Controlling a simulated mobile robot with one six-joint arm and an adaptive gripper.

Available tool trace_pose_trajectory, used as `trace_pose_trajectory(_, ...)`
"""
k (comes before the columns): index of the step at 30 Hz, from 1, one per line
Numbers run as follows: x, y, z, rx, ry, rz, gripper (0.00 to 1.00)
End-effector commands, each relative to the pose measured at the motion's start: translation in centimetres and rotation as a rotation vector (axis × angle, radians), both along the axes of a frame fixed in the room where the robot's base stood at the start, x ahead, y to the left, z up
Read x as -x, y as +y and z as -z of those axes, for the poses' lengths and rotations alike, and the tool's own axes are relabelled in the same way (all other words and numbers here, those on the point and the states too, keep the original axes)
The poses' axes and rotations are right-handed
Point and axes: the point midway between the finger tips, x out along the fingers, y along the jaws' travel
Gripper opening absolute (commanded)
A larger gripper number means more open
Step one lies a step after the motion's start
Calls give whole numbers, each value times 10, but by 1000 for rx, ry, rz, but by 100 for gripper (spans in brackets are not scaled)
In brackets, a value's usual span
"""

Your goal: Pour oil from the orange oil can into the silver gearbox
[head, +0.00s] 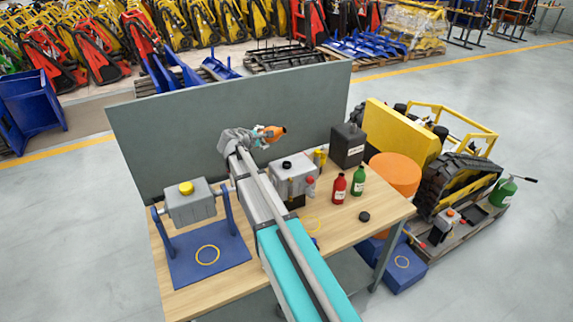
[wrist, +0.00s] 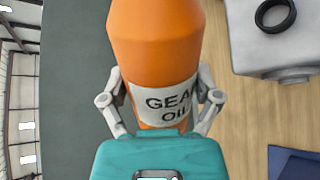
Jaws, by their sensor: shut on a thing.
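My gripper (head: 257,134) is shut on the orange oil can (head: 273,132), held above the back of the bench and tilted well over in the head view. In the wrist view, the oil can (wrist: 155,45) with a white "GEAR OIL" label sits between the two fingers of my gripper (wrist: 161,88). A silver-grey gearbox (head: 290,182) with a black ring on top stands mid-bench, partly behind my arm; it also shows in the wrist view (wrist: 255,50), apart from the can. Another grey housing (head: 190,208) with a yellow cap hangs in a blue stand at left.
A grey panel (head: 160,130) rises along the back. A black cap (head: 364,216) lies near the front right.

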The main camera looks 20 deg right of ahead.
Motion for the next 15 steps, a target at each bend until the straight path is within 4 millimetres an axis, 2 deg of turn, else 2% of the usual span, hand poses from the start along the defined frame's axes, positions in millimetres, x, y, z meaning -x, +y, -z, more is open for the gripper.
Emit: trace_pose_trajectory(15,-1,1,3,-41,-40,0,19)
